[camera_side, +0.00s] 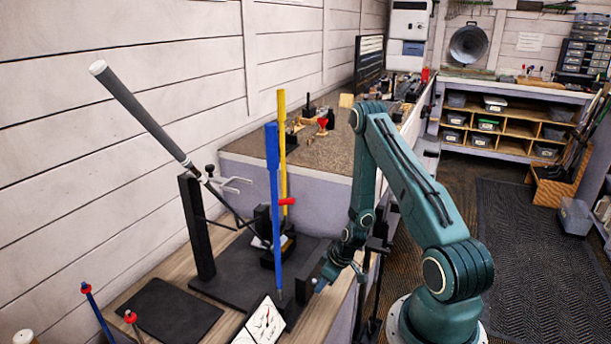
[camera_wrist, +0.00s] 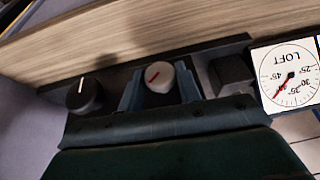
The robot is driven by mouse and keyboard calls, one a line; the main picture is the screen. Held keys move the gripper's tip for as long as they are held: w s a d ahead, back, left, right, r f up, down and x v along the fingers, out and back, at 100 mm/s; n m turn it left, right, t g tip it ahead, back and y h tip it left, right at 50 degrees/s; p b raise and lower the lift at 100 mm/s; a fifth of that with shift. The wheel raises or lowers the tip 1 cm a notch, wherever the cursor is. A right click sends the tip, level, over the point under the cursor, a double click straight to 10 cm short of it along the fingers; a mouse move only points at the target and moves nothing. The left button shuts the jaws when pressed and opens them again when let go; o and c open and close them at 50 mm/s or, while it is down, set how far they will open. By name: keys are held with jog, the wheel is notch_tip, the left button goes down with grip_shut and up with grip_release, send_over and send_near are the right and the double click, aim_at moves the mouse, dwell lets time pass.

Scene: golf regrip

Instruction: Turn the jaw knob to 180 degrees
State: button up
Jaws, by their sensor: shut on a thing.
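In the wrist view a grey knob (camera_wrist: 158,76) with a red pointer line sits between the two teal fingers of my gripper (camera_wrist: 160,88). The fingers are shut on its sides. The red line points toward the lower left of the knob face. A black knob (camera_wrist: 84,94) with a pale mark stands to its left, clear of my fingers. I can read no label that tells which one is the jaw knob. In the side view my gripper (camera_side: 318,284) is low at the bench's front edge, and the knob is hidden there.
In the wrist view a dark block (camera_wrist: 231,74) and a LOFT dial (camera_wrist: 288,76) with a red needle are to the right. In the side view a blue post (camera_side: 273,190) and a yellow post (camera_side: 282,150) rise nearby. A gripped club (camera_side: 140,115) leans over the bench.

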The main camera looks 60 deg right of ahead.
jog(key=shift+d+f+m+y, duration=0.1)
jog(key=shift+d+m+y, duration=0.15)
jog(key=shift+y, duration=1.05)
jog(key=shift+d+m+y, duration=0.15)
jog(key=shift+m+y, duration=0.2)
jog(key=shift+y, duration=0.95)
jog(key=o, duration=1)
jog(key=shift+c, duration=0.2)
